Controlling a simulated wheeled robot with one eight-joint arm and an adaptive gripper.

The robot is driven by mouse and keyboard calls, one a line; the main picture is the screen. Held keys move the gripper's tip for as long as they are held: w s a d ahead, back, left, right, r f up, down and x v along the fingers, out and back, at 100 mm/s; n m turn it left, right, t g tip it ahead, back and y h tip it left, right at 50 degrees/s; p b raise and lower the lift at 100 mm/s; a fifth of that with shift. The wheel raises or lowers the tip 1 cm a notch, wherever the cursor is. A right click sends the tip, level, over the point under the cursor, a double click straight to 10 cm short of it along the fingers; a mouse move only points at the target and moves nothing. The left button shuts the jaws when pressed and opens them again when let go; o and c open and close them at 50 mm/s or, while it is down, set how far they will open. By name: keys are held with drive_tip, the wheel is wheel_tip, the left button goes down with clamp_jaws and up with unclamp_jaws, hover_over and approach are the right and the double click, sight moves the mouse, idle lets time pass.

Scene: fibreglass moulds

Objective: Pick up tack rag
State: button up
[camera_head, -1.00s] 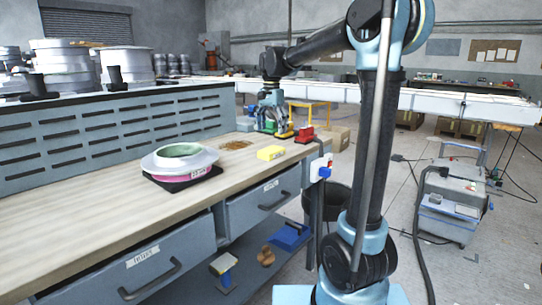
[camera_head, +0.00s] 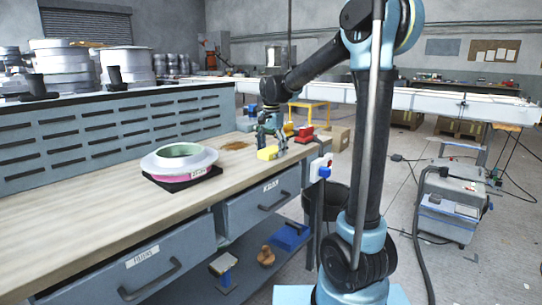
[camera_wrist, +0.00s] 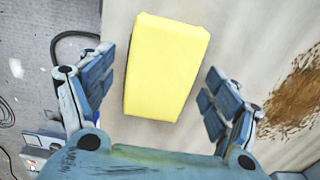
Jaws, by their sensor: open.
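The tack rag appears to be the yellow block-shaped piece (camera_head: 267,154) on the workbench (camera_head: 95,221), near its right end. In the wrist view the yellow tack rag (camera_wrist: 167,65) lies between and ahead of the two fingers, on the pale bench top. My gripper (camera_head: 271,147) is just above it in the head view. In the wrist view my gripper (camera_wrist: 157,88) is open and empty, with a finger on each side of the rag and gaps showing. The head view does not clearly show the fingertips' height above the bench.
A red tool (camera_head: 304,134) lies right of the rag at the bench end. A brown stain (camera_head: 237,146) lies to its left. The bench between is mostly clear.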

sight(271, 149)
drive_tip(key=c, duration=1)
drive_tip(key=shift+c, duration=0.2)
wheel_tip(271, 149, up, 10)
